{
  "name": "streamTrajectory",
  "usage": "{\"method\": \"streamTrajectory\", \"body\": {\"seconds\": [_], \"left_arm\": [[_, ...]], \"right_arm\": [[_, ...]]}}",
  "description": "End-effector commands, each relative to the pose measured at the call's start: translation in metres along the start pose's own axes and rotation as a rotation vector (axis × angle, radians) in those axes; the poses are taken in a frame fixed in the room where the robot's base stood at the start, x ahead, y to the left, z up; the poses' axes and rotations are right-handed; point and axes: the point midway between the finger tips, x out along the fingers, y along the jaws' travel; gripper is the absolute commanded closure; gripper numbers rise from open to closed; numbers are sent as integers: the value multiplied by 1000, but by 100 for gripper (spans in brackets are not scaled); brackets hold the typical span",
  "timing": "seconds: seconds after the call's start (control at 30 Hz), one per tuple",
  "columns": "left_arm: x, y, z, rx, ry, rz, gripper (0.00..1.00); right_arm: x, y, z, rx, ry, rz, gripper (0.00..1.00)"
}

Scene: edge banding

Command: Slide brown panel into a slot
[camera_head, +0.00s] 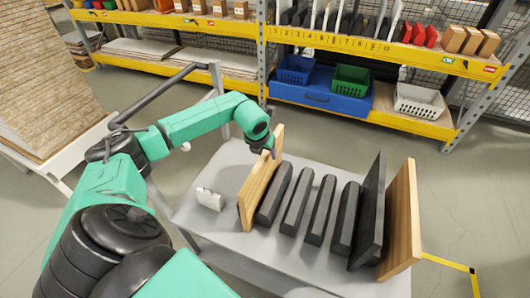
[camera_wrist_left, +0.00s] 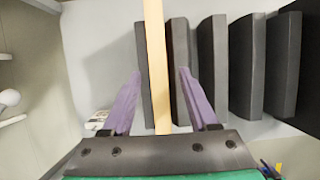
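A brown panel (camera_head: 260,178) stands upright on the grey cart at the left end of a row of dark bars (camera_head: 297,200). It also shows edge-on in the left wrist view (camera_wrist_left: 155,65). Gaps between the bars form slots. My left gripper (camera_head: 270,142) is at the top far end of this panel. In the wrist view its purple fingers (camera_wrist_left: 158,78) are spread on either side of the panel, with a visible gap on each side. A second brown panel (camera_head: 401,220) stands upright at the right end, beside a tall black panel (camera_head: 368,212). My right gripper is not in view.
The grey cart top (camera_head: 225,165) has bare room at the left, with a small white object (camera_head: 209,199) on it. A yellow shelf rack (camera_head: 385,62) with bins stands behind. A stack of boards (camera_head: 45,85) is at the far left.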

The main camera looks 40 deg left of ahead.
Motion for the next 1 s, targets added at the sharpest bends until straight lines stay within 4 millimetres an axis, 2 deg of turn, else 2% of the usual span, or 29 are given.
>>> {"method": "streamTrajectory", "body": {"seconds": [0.17, 0.27, 0.37, 0.6, 0.73, 0.83, 1.0], "left_arm": [[2, 0, -3, 1, 8, 3, 40], [-4, 1, -2, 1, 4, 2, 40], [-21, 1, -1, 2, 1, 3, 40], [-92, 1, -1, 2, -3, 4, 40], [-125, 0, 0, 1, -2, 2, 40], [-139, 0, 0, 1, -1, 0, 40], [-146, 0, -1, 0, 2, 1, 40]], "right_arm": [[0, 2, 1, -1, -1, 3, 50], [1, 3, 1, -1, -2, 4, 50], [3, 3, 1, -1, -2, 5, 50], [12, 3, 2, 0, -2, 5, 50], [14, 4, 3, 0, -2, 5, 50], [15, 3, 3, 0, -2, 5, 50], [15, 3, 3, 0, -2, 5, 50]]}}
